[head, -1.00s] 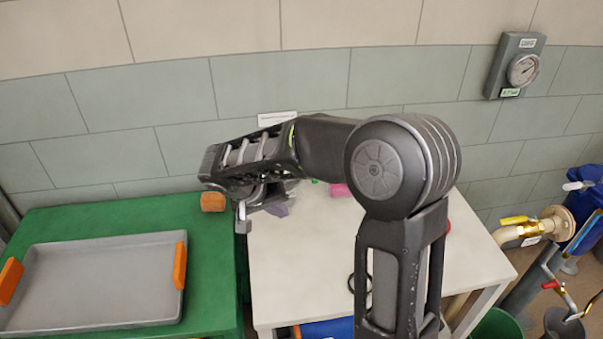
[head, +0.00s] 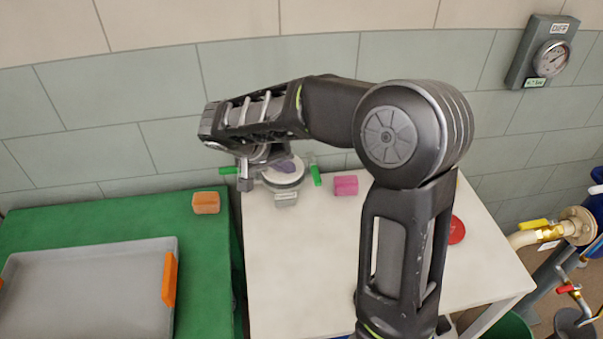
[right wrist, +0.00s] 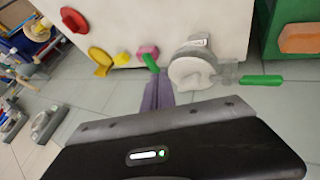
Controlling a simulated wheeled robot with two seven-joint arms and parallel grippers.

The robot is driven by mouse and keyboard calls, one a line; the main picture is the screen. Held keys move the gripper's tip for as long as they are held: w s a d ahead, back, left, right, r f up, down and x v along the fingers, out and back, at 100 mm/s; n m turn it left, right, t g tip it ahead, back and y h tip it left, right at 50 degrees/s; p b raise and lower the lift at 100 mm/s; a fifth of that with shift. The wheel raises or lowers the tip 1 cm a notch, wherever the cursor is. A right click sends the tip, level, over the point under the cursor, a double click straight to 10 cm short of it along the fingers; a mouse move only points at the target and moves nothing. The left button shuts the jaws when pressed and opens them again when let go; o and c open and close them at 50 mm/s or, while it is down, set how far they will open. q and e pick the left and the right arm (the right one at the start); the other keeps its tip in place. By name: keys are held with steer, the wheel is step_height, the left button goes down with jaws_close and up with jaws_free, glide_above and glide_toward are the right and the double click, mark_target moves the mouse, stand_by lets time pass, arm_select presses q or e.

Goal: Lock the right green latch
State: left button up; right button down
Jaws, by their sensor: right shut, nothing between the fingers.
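A round grey-white device (head: 285,178) stands at the far edge of the white table, with a green latch on each side. The right green latch (head: 315,175) sticks out near a pink block; it also shows in the right wrist view (right wrist: 150,63). The left green latch (head: 229,171) shows partly beside my gripper, and lies out to the side in the right wrist view (right wrist: 260,80). My left gripper is out of view.
A pink block (head: 345,185) sits just right of the device. A red disc (head: 457,230) lies at the table's right. An orange block (head: 206,203) and a grey tray (head: 90,255) are on the green table at left. Valves and pipes (head: 550,232) stand at right.

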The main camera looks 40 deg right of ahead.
mark_target(314, 172)
steer(key=p+x, duration=0.2)
steer(key=x, duration=0.8)
stand_by(0.3)
